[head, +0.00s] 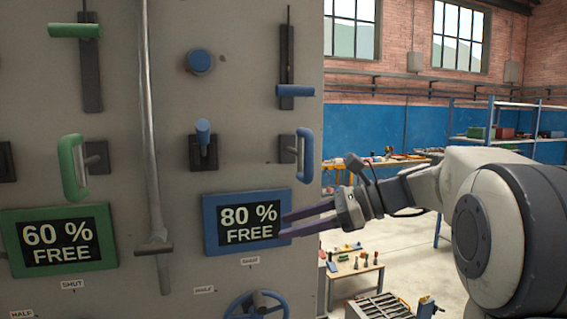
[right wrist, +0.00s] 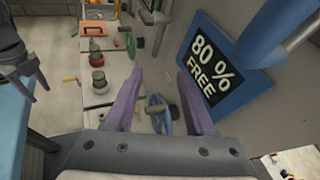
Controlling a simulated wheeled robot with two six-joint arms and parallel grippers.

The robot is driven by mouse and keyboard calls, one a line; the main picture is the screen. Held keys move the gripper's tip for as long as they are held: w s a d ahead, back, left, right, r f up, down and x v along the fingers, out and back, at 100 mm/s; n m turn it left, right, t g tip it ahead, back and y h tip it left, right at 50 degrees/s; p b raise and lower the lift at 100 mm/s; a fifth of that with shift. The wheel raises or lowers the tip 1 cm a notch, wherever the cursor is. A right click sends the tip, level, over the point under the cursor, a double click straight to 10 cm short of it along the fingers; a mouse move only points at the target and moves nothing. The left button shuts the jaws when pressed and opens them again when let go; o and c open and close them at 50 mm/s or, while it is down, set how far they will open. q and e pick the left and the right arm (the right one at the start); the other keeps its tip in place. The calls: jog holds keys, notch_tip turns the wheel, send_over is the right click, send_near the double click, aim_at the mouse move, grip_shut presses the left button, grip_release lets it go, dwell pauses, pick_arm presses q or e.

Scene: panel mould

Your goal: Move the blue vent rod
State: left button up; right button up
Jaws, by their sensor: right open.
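In the head view a blue crossbar handle (head: 295,91) hangs at the foot of a thin upright rod on a dark slotted plate, high on the grey panel. It looks like the blue vent rod, though no label names it. My right gripper (head: 281,226) is open and empty, its purple fingers in front of the blue "80 % FREE" display (head: 210,228), well below that handle. The right wrist view shows the open right gripper (right wrist: 157,80) with nothing between its fingers. At that view's left edge my left gripper (right wrist: 33,84) shows partly, its fingers seemingly apart.
Close by on the panel (head: 240,110) are a blue D-shaped handle (head: 305,155), a blue lever (head: 203,132), a blue knob (head: 200,62) and a blue handwheel (head: 257,304). Green controls stand at left, past a grey upright bar (head: 150,120).

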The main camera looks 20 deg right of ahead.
aim_at(305, 156)
jog(key=d+r+m+t+y, duration=0.35)
jog(key=d+r, duration=0.55)
jog(key=r, duration=0.4)
jog(key=p+x, duration=0.4)
jog(key=x, duration=0.5)
jog(key=shift+a+f+h, duration=0.25)
jog(key=shift+f+h, duration=0.1)
jog(key=shift+h, duration=0.1)
jog(key=shift+s, duration=0.1)
grip_shut()
